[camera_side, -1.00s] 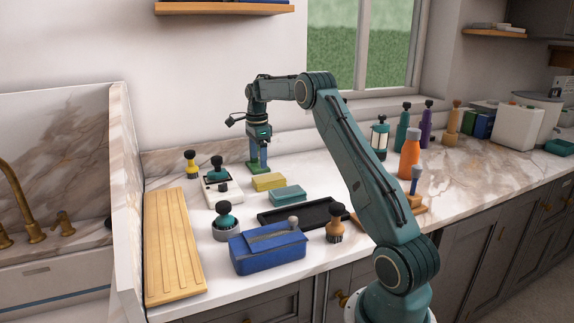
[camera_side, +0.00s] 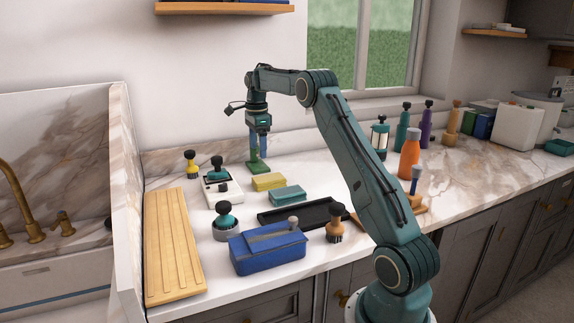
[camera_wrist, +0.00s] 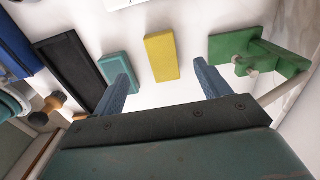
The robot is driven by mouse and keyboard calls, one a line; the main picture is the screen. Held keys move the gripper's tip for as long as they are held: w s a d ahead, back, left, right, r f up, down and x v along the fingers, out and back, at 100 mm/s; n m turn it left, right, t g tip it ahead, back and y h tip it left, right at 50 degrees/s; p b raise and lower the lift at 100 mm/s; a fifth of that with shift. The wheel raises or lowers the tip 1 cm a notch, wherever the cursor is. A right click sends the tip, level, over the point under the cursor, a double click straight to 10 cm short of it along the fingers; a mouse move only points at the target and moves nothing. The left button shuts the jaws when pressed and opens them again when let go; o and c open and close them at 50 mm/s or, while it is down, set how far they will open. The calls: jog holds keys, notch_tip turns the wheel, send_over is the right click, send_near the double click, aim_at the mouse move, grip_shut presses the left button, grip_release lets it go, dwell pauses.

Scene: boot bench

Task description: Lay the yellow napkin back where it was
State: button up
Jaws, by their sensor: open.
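The yellow napkin (camera_side: 268,181) looks like a flat, folded rectangular block and lies flat on the pale counter. It also shows in the wrist view (camera_wrist: 161,57), upper middle, with nothing on it. My gripper (camera_side: 258,157) is above the counter behind the napkin, near a green piece on the counter. In the wrist view its two blue fingers (camera_wrist: 164,84) are spread wide with nothing between them.
A teal block (camera_side: 288,195) lies in front of the napkin, beside a black tray (camera_side: 275,218). The green piece (camera_wrist: 262,52) has an upright part.

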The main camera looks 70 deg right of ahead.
jog(key=s+a+r+n+t, duration=0.1)
jog(key=s+a+r+n, duration=0.25)
jog(key=a, duration=0.45)
jog(key=s+a+r+n+t+h, duration=0.1)
jog(key=s+a+r+n, duration=0.1)
jog(key=a+r+n, duration=0.45)
jog(key=s+a+r+n+t, duration=0.1)
jog(key=s+a+r+n, duration=0.15)
jog(key=a, duration=0.65)
jog(key=s+a+f+n+t, duration=0.1)
jog(key=s+a+f+n, duration=0.2)
jog(key=s+a+n, duration=0.4)
jog(key=s+a+f+n+t+y, duration=0.1)
jog(key=s+a+f+n, duration=0.2)
jog(key=s+a+n, duration=0.4)
jog(key=s, duration=0.5)
jog(key=shift+s+a+t, duration=0.15)
jog(key=shift+s+t, duration=0.15)
jog(key=shift+s, duration=0.1)
